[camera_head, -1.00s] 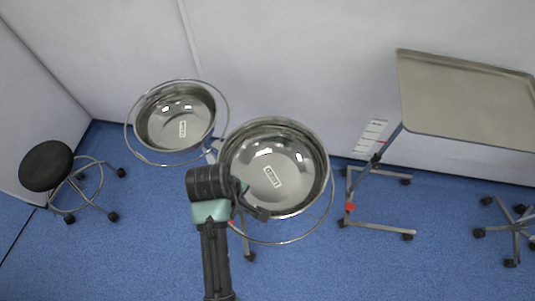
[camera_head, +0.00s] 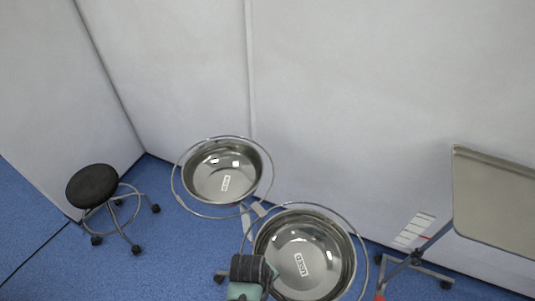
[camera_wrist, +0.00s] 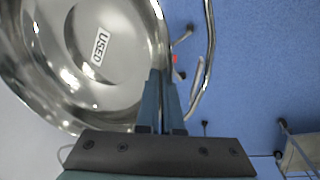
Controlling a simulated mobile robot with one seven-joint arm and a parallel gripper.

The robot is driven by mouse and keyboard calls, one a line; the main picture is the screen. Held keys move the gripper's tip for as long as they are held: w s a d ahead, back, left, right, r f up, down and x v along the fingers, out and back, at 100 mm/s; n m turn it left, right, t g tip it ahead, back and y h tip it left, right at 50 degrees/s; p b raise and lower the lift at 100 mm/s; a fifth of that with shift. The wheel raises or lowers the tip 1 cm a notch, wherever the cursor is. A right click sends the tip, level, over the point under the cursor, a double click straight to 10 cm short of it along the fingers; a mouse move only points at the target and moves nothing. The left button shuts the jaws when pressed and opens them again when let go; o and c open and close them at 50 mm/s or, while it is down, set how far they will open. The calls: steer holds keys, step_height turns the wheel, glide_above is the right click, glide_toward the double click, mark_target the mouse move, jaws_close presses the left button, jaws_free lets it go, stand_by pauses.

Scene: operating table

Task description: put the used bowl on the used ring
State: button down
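The used bowl (camera_head: 325,278) is a shiny steel bowl with a white label; the label reads USED in the wrist view (camera_wrist: 122,75). My gripper (camera_wrist: 163,74) is shut on its rim, with both fingers close together at the edge. The used ring (camera_head: 361,240) is a thin metal hoop around the bowl in the head view, with a gap between hoop and rim. The ring also shows to the right of the bowl in the wrist view (camera_wrist: 211,45). I cannot tell whether the bowl rests on the ring. The ring's near side is out of the head view.
A second steel bowl (camera_head: 205,185) with an unreadable label sits within another ring (camera_head: 271,178) at the back left. A black stool (camera_head: 92,186) stands left. A tray stand (camera_head: 495,200) is at right. White walls rise behind.

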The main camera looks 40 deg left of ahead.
steer(key=shift+f, duration=0.15)
steer(key=c, duration=1.1)
jaws_free()
steer(key=p+v, duration=0.1)
steer(key=v, duration=1.1)
steer(key=shift+r, duration=0.25)
